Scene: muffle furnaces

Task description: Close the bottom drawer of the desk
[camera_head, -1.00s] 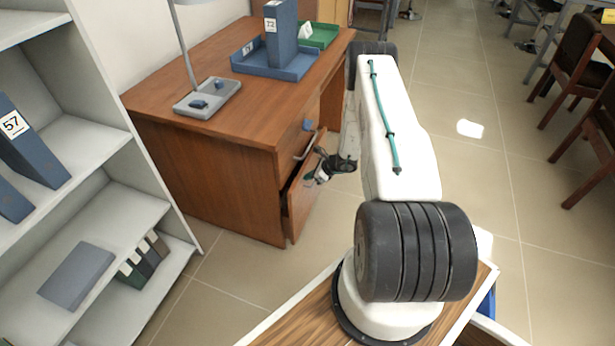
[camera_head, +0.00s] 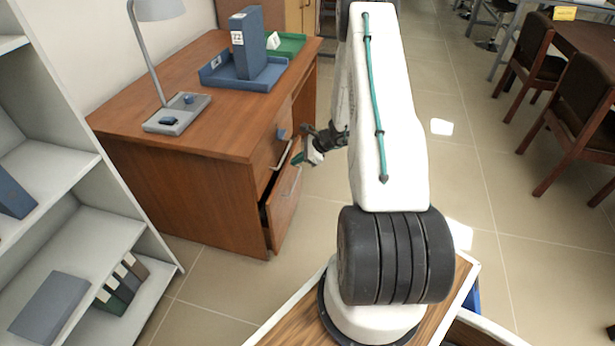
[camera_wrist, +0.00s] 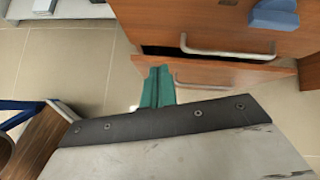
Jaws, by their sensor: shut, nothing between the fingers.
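The brown wooden desk (camera_head: 190,190) stands left of my arm, with its drawer fronts facing right. Its bottom drawer (camera_head: 284,208) is partly pulled out, with a dark gap above its front. In the wrist view the bottom drawer front (camera_wrist: 255,75) juts out below the upper drawer (camera_wrist: 205,22), which has a metal handle (camera_wrist: 228,53). My gripper (camera_head: 300,158) is beside the drawer fronts, near the bottom drawer's upper edge. Its teal fingers (camera_wrist: 157,88) are together and empty, overlapping the drawer's left end in view; I cannot tell whether they touch it.
A lamp (camera_head: 176,112), blue tray (camera_head: 243,78) and green tray (camera_head: 287,46) are on the desktop. A grey shelf (camera_head: 105,240) stands at the left. Chairs (camera_head: 570,100) stand at the right.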

